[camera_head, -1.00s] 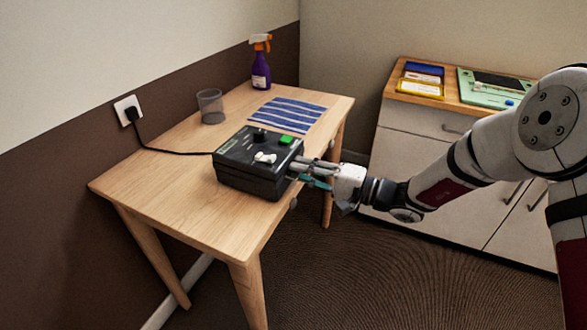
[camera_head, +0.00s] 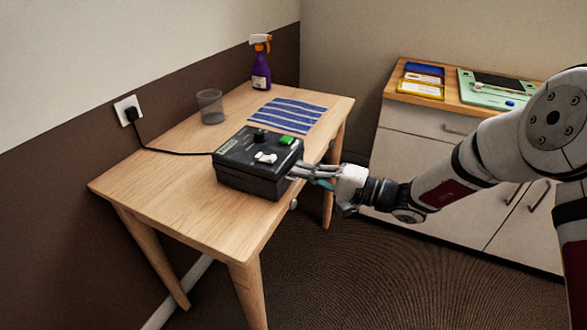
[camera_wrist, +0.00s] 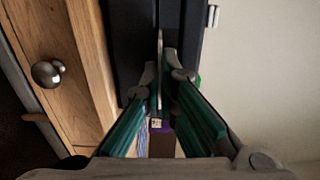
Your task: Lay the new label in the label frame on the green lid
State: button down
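A green lid-like panel (camera_head: 474,87) lies on the cabinet top at the right. A dark rectangle (camera_head: 497,80) on it may be the label frame; I cannot tell for sure. My gripper (camera_head: 299,171) is at the right side of a black box (camera_head: 252,183) on the table. In the wrist view my gripper (camera_wrist: 160,72) has its fingertips close together, near the box's dark side (camera_wrist: 190,30). A thin pale strip shows between them, which may be the label edge-on or part of the fingertips. I cannot make out the new label.
Blue (camera_head: 424,68) and yellow (camera_head: 420,90) pieces lie beside the green panel. The wooden table (camera_head: 160,182) also holds a clear cup (camera_head: 210,107), a striped blue cloth (camera_head: 290,113) and a purple spray bottle (camera_head: 261,72). A cord runs from the wall socket (camera_head: 125,108) to the box.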

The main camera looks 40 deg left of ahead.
jog(key=shift+d, duration=0.1)
jog(key=shift+v, duration=2.4)
jog(key=shift+w+d, duration=0.1)
